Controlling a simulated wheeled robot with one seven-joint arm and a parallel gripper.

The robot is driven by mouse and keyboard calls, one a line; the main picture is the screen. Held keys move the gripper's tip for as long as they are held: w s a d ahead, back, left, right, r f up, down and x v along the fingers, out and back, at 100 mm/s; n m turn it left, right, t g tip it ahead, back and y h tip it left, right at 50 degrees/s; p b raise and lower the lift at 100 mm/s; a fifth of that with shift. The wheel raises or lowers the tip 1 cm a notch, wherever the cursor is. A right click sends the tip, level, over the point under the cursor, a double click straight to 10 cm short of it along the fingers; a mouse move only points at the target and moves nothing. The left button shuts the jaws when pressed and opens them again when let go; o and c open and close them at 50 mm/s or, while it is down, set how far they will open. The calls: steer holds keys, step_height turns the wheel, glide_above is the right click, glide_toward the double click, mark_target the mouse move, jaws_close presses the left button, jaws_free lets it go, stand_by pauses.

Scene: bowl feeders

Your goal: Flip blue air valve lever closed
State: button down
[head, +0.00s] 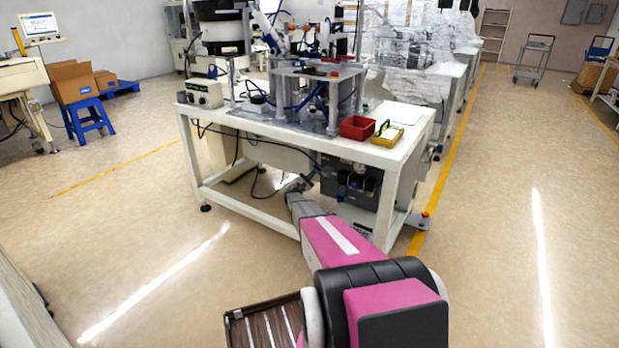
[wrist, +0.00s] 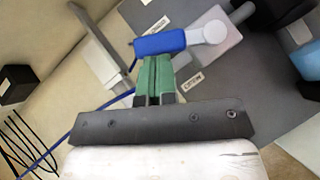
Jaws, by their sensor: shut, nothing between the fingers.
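The blue valve lever (wrist: 160,43) shows in the wrist view, pointing left from a round grey hub (wrist: 213,32). My gripper (wrist: 154,60) has its green fingers shut with nothing between them. The fingertips are right at the lever's near edge; I cannot tell whether they touch it. In the head view my gripper (head: 300,184) reaches under the white table, and the lever is too small to make out there.
Small white labels (wrist: 191,82) lie on the grey panel around the valve. A blue hose (wrist: 85,118) runs on the left. In the head view the white table (head: 290,136) stands above my arm, with its legs and a dark unit (head: 352,180) near the gripper.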

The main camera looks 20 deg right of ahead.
step_height(320, 180, up, 6)
steer(key=s+d+m+g+y, duration=0.2)
steer(key=m+g+y, duration=0.4)
steer(key=m, duration=0.7)
steer(key=shift+g+y, duration=0.3)
steer(key=shift+g, duration=0.2)
steer(key=shift+s, duration=0.2)
steer(key=shift+a, duration=0.15)
